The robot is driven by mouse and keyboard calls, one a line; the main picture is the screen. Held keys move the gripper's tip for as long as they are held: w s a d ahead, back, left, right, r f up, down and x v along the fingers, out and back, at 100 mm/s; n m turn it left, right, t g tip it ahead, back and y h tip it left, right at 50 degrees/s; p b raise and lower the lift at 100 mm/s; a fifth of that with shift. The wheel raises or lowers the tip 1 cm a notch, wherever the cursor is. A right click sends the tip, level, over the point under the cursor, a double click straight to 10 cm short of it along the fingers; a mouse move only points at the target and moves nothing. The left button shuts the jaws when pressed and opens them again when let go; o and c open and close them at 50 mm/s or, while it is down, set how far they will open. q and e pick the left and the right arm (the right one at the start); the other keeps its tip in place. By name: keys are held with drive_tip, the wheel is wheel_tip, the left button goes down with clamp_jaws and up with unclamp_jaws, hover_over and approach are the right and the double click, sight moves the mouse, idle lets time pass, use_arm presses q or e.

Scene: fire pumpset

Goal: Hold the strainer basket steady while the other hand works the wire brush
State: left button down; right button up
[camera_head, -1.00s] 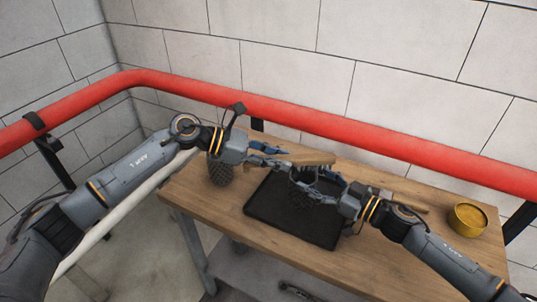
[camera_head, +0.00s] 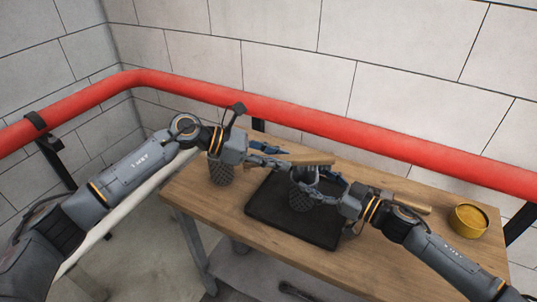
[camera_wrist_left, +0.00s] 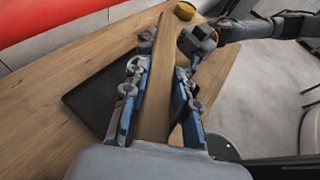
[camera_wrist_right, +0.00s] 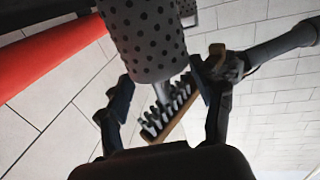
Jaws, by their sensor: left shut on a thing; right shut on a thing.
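My left gripper (camera_head: 270,155) is shut on the wooden handle of the wire brush (camera_head: 309,159); the handle also runs between its fingers in the left wrist view (camera_wrist_left: 157,88). My right gripper (camera_head: 324,184) is shut on the strainer basket (camera_head: 301,199), a dark cylinder with many holes, held over the black tray (camera_head: 270,212). In the right wrist view the basket (camera_wrist_right: 146,42) is at the top, with the brush's pale bristles (camera_wrist_right: 166,110) close to its lower end. I cannot tell whether bristles and basket touch.
A yellow round tin (camera_head: 468,219) stands at the right end. A wooden piece (camera_head: 413,205) lies behind my right arm. A red rail (camera_head: 300,119) runs behind the table.

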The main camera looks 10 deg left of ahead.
use_arm(q)
drive_tip(key=shift+d+r, duration=0.15)
drive_tip(key=shift+r, duration=3.95)
use_arm(e)
drive_tip(key=o, duration=1.5)
drive_tip(key=shift+d, duration=0.15)
drive_tip(key=v, duration=1.2)
use_arm(q)
drive_tip(key=shift+s, duration=0.1)
